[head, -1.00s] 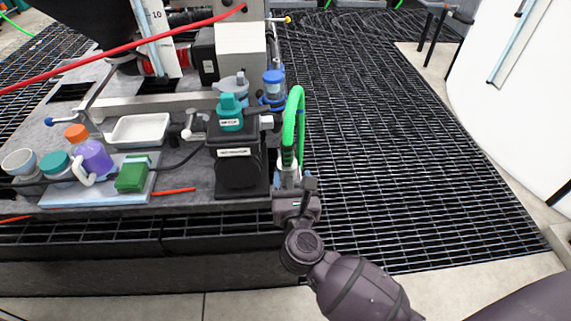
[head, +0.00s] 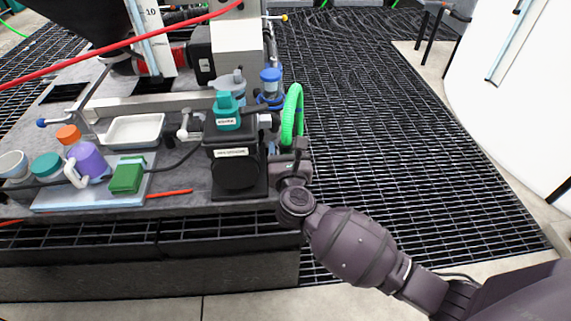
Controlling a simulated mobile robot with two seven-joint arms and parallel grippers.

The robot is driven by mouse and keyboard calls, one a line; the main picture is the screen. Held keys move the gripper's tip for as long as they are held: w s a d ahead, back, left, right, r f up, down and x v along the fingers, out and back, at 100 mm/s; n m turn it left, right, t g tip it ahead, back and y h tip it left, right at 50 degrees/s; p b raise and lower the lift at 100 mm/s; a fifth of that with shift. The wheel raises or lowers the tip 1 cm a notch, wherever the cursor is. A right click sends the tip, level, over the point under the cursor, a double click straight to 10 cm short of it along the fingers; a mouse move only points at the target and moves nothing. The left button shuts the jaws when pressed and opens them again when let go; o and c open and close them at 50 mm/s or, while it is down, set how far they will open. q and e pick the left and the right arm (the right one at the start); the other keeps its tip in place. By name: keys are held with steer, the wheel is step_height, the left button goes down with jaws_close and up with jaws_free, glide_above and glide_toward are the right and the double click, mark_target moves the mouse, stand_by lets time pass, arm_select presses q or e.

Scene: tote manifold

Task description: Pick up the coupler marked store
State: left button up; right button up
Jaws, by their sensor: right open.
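A bright green hose (head: 292,112) arches down at the right edge of the grey bench. Its lower end, where a coupler would sit, is mostly hidden by my right gripper (head: 287,156). My right gripper is open, at the hose's lower end beside the black box's right side. I cannot tell whether its fingers touch anything. No label reading "store" can be made out. A teal-topped part (head: 227,112) with a small white label stands on the black box (head: 236,165), which bears another white label. My left gripper is not in view.
A white tray (head: 133,130), a purple jug (head: 87,158), a green block (head: 127,178) and lidded jars stand on the left of the bench. A blue-capped container (head: 271,82) stands behind the hose. Dark grating (head: 400,150) lies clear to the right.

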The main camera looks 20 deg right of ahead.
steer(key=shift+c, duration=0.3)
jaws_close()
steer(key=shift+r, duration=0.15)
